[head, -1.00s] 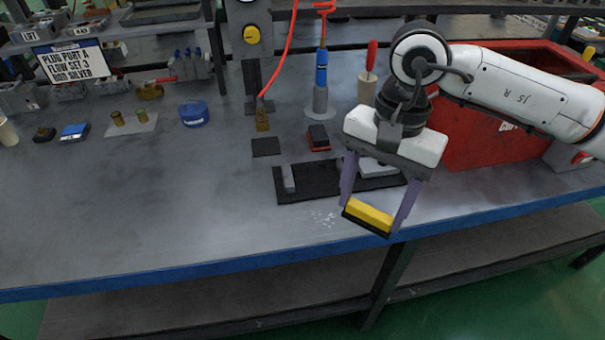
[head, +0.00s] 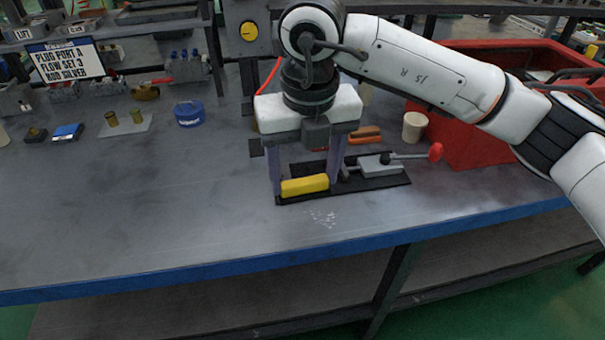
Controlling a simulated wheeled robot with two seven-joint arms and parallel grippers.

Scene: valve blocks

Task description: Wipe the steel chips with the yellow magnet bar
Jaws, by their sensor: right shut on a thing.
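The yellow magnet bar (head: 305,185) is held between the fingers of my right gripper (head: 305,183), which is shut on it. The bar lies roughly level across the picture, in front of the black fixture plate's left part. I cannot tell its exact height over the bench. The steel chips (head: 323,218) are a small pale scatter on the grey bench top, just below and slightly right of the bar in the picture. The bar does not cover them. My left gripper is not in view.
A black plate (head: 395,182) carries a grey clamp with a red-knobbed lever (head: 435,152) right of the gripper. A red bin (head: 462,135) stands at the right. A blue tape roll (head: 189,113) is at the back left.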

